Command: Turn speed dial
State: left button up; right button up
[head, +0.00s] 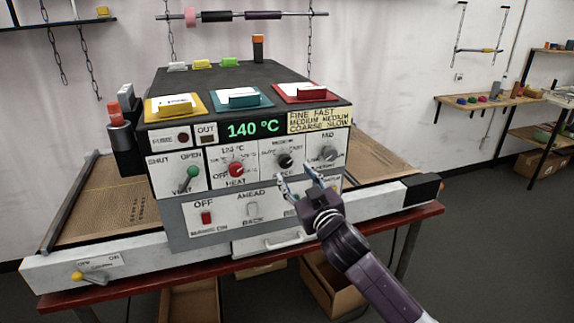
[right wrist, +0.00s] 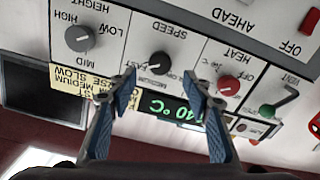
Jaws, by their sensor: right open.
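The speed dial (head: 285,160) is a small black knob on the white front panel of the machine. In the right wrist view, which is upside down, the dial (right wrist: 158,63) shows under the word SPEED, with the pointer direction too small to tell. My right gripper (head: 297,174) is in front of the panel, just below the dial in the head view. In the right wrist view its two blue-padded fingers (right wrist: 159,80) are open, one on each side of the dial's line, with nothing between them. Contact with the panel cannot be told. My left gripper is not in view.
A red heat dial (head: 236,169) and a grey height dial (head: 328,153) flank the speed dial. A green vent knob (head: 193,171) sits further left. A green display (head: 253,129) reads 140 °C. A yellow label (head: 316,120) lists film speeds. A drawer handle (head: 290,241) juts out below.

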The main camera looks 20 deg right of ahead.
aim_at(287, 164)
jog(key=w+p, duration=0.1)
jog(key=w, duration=0.5)
jog(key=shift+w+a, duration=0.1)
jog(key=shift+w, duration=0.05)
jog(key=shift+w+f, duration=0.1)
jog(key=shift+w, duration=0.45)
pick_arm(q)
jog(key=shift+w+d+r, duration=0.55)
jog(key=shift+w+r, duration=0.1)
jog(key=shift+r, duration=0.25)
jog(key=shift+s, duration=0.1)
pick_arm(e)
jog(key=c, duration=1.1)
pick_arm(q)
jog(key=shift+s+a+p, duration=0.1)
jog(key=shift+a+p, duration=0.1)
jog(key=shift+p, duration=0.1)
